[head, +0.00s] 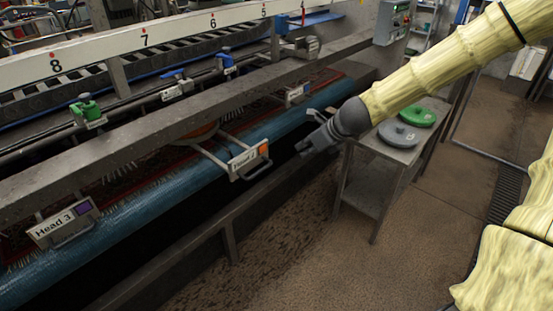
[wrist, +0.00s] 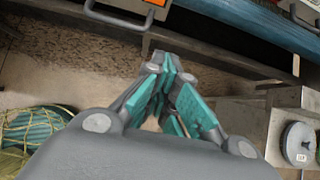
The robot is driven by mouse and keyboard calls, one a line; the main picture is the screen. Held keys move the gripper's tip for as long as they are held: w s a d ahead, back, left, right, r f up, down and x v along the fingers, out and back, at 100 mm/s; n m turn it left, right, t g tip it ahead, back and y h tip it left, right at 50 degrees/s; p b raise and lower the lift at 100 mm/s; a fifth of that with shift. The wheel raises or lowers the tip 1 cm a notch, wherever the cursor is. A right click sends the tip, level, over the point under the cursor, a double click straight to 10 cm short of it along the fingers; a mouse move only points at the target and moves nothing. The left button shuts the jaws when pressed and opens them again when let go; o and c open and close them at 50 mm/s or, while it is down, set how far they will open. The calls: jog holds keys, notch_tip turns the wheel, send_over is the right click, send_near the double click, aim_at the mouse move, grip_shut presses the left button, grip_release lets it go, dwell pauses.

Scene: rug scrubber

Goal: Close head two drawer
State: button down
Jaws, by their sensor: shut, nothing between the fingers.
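The Head 2 drawer (head: 248,158) has a white and orange label and a grey handle. It sticks out on its metal rails past the blue roller in the head view. Its handle (wrist: 118,22) and part of the orange label show at the top left of the wrist view. My gripper (head: 304,147) is shut and empty, to the right of the Head 2 handle and apart from it. The teal fingers (wrist: 170,62) come together in the middle of the wrist view.
The Head 3 drawer (head: 62,225) is at the lower left. A long grey rail (head: 190,238) runs in front of the roller. A metal table (head: 388,150) with green and grey discs stands on the right. Brown floor (head: 300,240) lies open in front.

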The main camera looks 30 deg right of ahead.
jog(key=shift+s+a+f+t+b, duration=0.1)
jog(key=shift+a+f+t+b, duration=0.15)
jog(key=shift+a+t+b, duration=0.25)
jog(key=shift+d, duration=0.1)
jog(key=w+a+r+p+x, duration=0.1)
jog(key=r+x, duration=0.1)
jog(key=x, duration=1.1)
jog(key=shift+w, duration=0.3)
dwell(0.5)
dwell(0.3)
